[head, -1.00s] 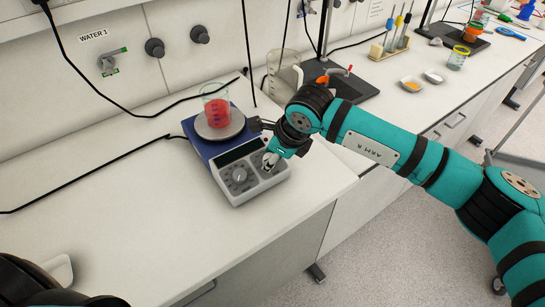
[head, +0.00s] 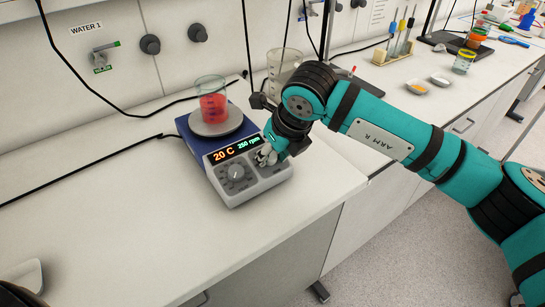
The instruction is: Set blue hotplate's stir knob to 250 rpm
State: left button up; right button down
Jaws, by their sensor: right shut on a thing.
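The blue hotplate (head: 189,136) stands on the bench with its grey control panel facing me. Its display (head: 236,149) is lit and reads 20 C in orange and 250 rpm in green. The left knob (head: 235,174) on the panel is in plain view. My right gripper (head: 266,158) is shut on the right-hand stir knob, which its fingers mostly hide. A beaker of red liquid (head: 211,104) stands on the round plate. My left gripper is not in view.
A large empty glass beaker (head: 282,72) stands behind my right arm. Two small dishes (head: 416,88) and a tube rack (head: 392,55) are farther right. The bench left of the hotplate is clear apart from black cables.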

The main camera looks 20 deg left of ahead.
dwell(0.3)
jog(key=c, duration=0.9)
grip_release()
jog(key=shift+c, duration=0.2)
jog(key=v, duration=1.2)
jog(key=shift+s, duration=0.1)
